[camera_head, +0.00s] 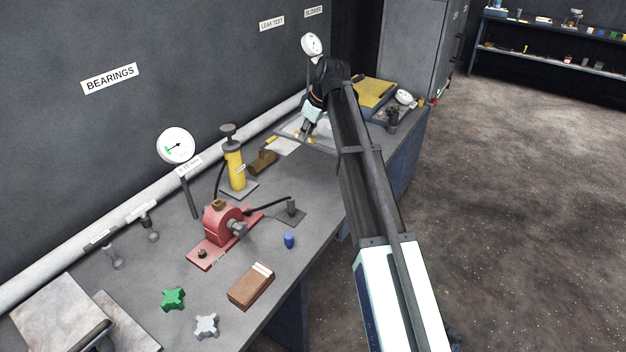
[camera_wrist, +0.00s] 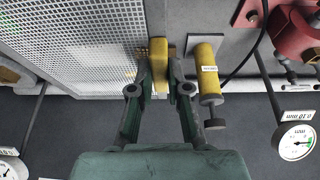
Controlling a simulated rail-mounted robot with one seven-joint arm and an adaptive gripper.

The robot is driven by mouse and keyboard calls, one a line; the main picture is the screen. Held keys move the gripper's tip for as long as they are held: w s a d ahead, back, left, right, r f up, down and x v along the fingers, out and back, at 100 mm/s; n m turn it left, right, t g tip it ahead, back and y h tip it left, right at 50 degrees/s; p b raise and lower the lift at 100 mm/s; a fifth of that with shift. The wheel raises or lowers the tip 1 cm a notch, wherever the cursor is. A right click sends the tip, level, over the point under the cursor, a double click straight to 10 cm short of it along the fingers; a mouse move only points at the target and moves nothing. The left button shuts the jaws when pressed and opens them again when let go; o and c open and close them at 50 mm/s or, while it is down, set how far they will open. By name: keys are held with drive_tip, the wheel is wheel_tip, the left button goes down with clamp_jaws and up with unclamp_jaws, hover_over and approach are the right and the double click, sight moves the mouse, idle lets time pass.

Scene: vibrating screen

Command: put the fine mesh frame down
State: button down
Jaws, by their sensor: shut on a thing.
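The fine mesh frame (camera_wrist: 88,38) is a pale, perforated panel filling the upper left of the wrist view. In the head view, a small pale part of it (camera_head: 284,147) shows low over the far bench, below my arm's end. My gripper (camera_wrist: 159,75) is shut on a yellow grip piece at the frame's edge. In the head view my gripper (camera_head: 306,134) is partly covered by my own arm. I cannot tell whether the frame touches the bench or hangs just above it.
A yellow cylinder pump (camera_head: 235,168) stands close beside the frame, with a brown block (camera_head: 263,162) between. A red pump (camera_head: 225,225) and dial gauge (camera_head: 176,147) are nearer. A yellow panel (camera_head: 373,92) lies beyond. The bench (camera_head: 315,180) has bare room near its front edge.

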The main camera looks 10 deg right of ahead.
wheel_tip(320, 180, down, 19)
drive_tip(key=p, duration=0.4)
drive_tip(key=shift+r, duration=0.2)
drive_tip(key=shift+f, duration=0.1)
drive_tip(key=c, duration=1.1)
unclamp_jaws()
drive_tip(key=shift+c, duration=0.2)
drive_tip(key=b+v, duration=0.2)
drive_tip(key=v, duration=1)
